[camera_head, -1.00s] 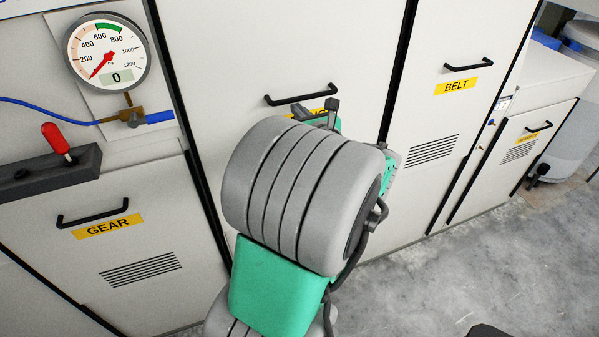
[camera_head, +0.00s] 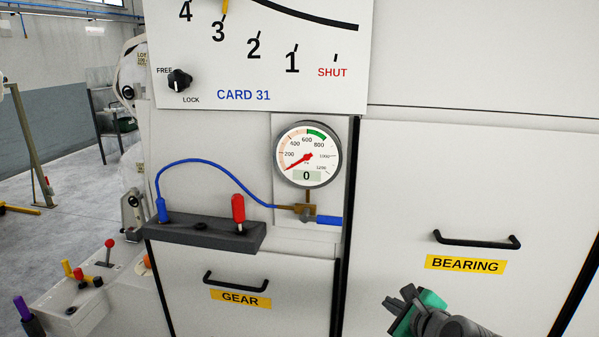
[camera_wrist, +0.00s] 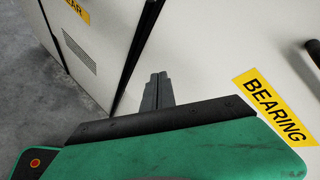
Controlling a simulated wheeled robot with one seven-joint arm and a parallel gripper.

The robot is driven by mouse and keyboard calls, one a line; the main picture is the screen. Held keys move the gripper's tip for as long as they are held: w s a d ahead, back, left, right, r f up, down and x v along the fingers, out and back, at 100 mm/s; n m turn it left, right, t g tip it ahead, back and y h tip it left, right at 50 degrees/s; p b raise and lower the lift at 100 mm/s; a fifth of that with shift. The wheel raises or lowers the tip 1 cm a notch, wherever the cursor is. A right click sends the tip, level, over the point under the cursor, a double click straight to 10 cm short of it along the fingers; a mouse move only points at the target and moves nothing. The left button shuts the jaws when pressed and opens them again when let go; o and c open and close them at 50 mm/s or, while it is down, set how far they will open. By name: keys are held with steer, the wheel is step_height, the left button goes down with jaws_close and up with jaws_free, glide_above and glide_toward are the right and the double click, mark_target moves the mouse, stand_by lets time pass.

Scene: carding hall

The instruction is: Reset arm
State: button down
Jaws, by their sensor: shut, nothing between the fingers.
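My gripper (camera_head: 402,300) is at the bottom of the head view, right of centre, in front of the cabinet front labelled BEARING (camera_head: 465,265). Its green body and dark fingers show there, below and left of that door's black handle (camera_head: 477,240). In the wrist view the dark fingers (camera_wrist: 157,92) are together and empty, pointing toward a dark seam between panels. Most of my arm is below the head view's edge.
A gauge (camera_head: 307,154) reading 0 hangs above a dark ledge (camera_head: 205,232) with a red-handled lever (camera_head: 238,209) and a blue hose (camera_head: 215,163). The GEAR door (camera_head: 240,299) is below. Small levers (camera_head: 80,272) stand at lower left. Open floor (camera_head: 60,190) lies left.

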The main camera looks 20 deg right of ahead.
steer(key=w+a+f+n+g+y, duration=0.1)
steer(key=a+f+n+g+y, duration=0.15)
steer(key=a+n, duration=0.5)
steer(key=w+a+f+n+g+y, duration=0.1)
steer(key=a+f+n+g, duration=0.1)
steer(key=a+f+n, duration=0.4)
steer(key=s+a+n+g, duration=0.3)
steer(key=s+a+n, duration=0.1)
steer(key=a+n, duration=0.35)
steer(key=s+a+n+g, duration=0.2)
steer(key=s+a+n, duration=0.1)
steer(key=a+n, duration=0.5)
steer(key=w+d+r+n+t, duration=0.1)
steer(key=w+d+r+t, duration=0.1)
steer(key=r, duration=0.5)
steer(key=shift+w+t+h+b, duration=0.35)
steer(key=shift+w+h, duration=0.1)
steer(key=shift+w, duration=0.3)
